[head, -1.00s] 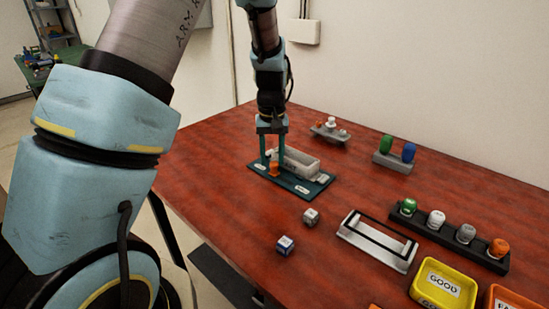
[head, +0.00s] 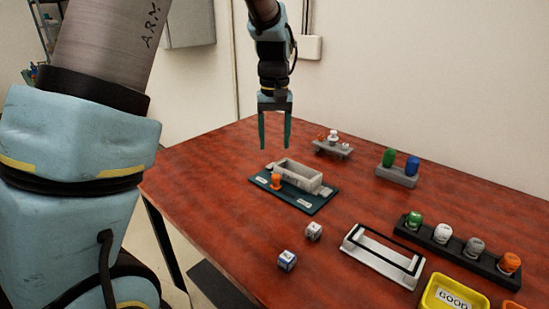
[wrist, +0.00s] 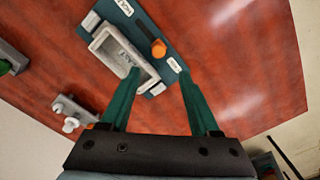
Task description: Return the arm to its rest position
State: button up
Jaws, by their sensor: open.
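My gripper (head: 274,146) hangs above the far part of the red table (head: 215,185), fingers pointing down, open and empty. Below it and apart from it lies a dark teal board (head: 318,204) with a grey open box (head: 298,178) and an orange knob (head: 276,182). The wrist view shows my open gripper (wrist: 157,72) with the grey box (wrist: 122,54) and the orange knob (wrist: 158,48) beyond the fingertips. Nothing is between the fingers.
Two small labelled cubes (head: 287,260) lie in front of the board. A white frame (head: 382,256), a rack of several coloured knobs (head: 457,252) and a yellow GOOD tray (head: 454,296) stand at right. A wall rises behind the table.

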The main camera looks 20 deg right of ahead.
jog(key=shift+r, duration=0.7)
jog(key=s+a+f, duration=0.1)
jog(key=s+a, duration=0.2)
jog(key=a, duration=0.6)
jog(key=s+a+f+n+t, duration=0.1)
jog(key=s+a+f, duration=0.1)
jog(key=a, duration=0.8)
jog(key=s+a+f+n, duration=0.1)
jog(key=s+a, duration=0.3)
jog(key=a, duration=0.5)
jog(key=shift+a+f+t, duration=0.2)
jog(key=shift+a+t, duration=0.05)
jog(key=shift+t, duration=0.05)
